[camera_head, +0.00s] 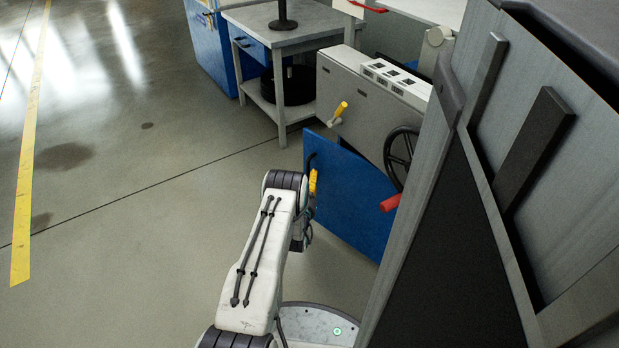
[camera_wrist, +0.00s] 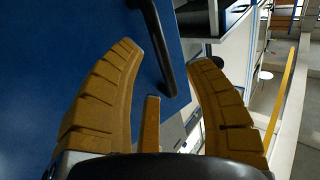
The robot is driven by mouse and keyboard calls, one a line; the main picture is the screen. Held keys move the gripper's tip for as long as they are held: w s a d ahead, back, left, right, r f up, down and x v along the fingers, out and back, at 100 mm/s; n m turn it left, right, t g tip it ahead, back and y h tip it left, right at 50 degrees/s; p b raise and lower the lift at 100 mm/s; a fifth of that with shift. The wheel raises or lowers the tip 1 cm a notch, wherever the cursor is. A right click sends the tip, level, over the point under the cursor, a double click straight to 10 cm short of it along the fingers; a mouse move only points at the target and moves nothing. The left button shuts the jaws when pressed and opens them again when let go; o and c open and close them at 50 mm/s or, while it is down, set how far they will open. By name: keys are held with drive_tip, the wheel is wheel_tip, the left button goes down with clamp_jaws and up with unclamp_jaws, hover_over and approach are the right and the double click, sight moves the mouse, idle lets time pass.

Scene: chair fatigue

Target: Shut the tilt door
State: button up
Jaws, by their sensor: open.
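The tilt door is most likely the blue panel (camera_head: 350,203), standing out at an angle from the front of the grey machine in the head view. It also fills the left of the wrist view (camera_wrist: 60,40). A black bar handle (camera_wrist: 157,42) is fixed to it. My gripper (camera_wrist: 166,56) is open, its yellow fingers on either side of the handle in the picture; I cannot tell whether they touch it. In the head view, my gripper (camera_head: 312,183) is at the door's left edge, partly hidden behind my arm.
The grey machine (camera_head: 362,105) has a yellow-handled lever (camera_head: 338,112) and a black handwheel (camera_head: 400,155). A grey workbench (camera_head: 290,38) and blue cabinet (camera_head: 205,50) stand behind. A large grey machine body (camera_head: 560,190) blocks the right. Floor at left is clear.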

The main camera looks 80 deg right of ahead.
drive_tip(key=shift+d+b, duration=1.4)
drive_tip(key=shift+d, duration=0.7)
clamp_jaws()
